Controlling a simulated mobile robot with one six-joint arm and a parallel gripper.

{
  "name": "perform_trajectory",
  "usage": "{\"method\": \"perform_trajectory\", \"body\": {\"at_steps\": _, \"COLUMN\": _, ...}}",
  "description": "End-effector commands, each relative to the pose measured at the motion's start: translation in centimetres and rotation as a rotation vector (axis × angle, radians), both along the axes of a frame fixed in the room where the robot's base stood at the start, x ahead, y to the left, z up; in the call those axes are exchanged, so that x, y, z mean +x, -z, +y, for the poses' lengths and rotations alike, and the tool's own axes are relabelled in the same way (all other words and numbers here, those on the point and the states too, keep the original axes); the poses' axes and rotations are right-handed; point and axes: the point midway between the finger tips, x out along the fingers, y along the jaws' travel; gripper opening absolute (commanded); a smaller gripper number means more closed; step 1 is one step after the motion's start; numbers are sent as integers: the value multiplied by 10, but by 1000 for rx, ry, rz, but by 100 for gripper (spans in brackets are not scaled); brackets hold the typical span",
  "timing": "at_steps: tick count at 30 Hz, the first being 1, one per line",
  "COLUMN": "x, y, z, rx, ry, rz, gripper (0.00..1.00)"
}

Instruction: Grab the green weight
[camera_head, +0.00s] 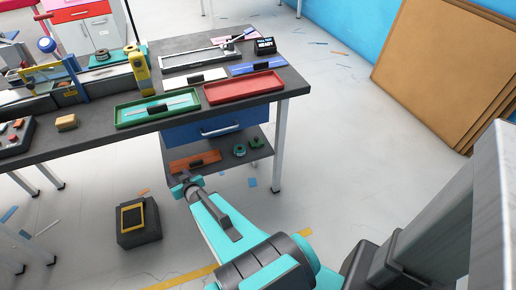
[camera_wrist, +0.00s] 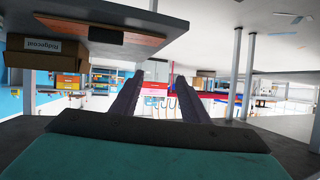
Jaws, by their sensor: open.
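A green weight (camera_head: 257,142) sits on the lower shelf under the workbench, near its right end. A teal round piece (camera_head: 239,150) lies just left of it. My gripper (camera_head: 180,184) is in front of and below the shelf, left of the green weight and apart from it. In the wrist view my gripper (camera_wrist: 156,78) shows two dark fingers spread apart with nothing between them. I cannot make out the green weight in the wrist view.
An orange board (camera_head: 180,166) with a dark handle lies on the lower shelf (camera_head: 222,165), near my gripper. A blue drawer (camera_head: 215,127) hangs above the shelf. A bench leg (camera_head: 279,150) stands right of the weight. A dark box (camera_head: 138,225) stands on the floor.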

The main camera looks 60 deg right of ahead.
Motion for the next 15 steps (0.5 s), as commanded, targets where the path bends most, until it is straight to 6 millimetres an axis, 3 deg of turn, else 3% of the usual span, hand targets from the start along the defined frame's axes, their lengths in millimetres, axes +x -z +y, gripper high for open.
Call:
{"method": "perform_trajectory", "body": {"at_steps": 1, "x": -2, "y": 7, "z": -15, "rx": -10, "ry": 14, "rz": -28, "gripper": 41}}
{"method": "perform_trajectory", "body": {"at_steps": 15, "x": -40, "y": 10, "z": -130, "rx": -107, "ry": 129, "rz": -216, "gripper": 41}}
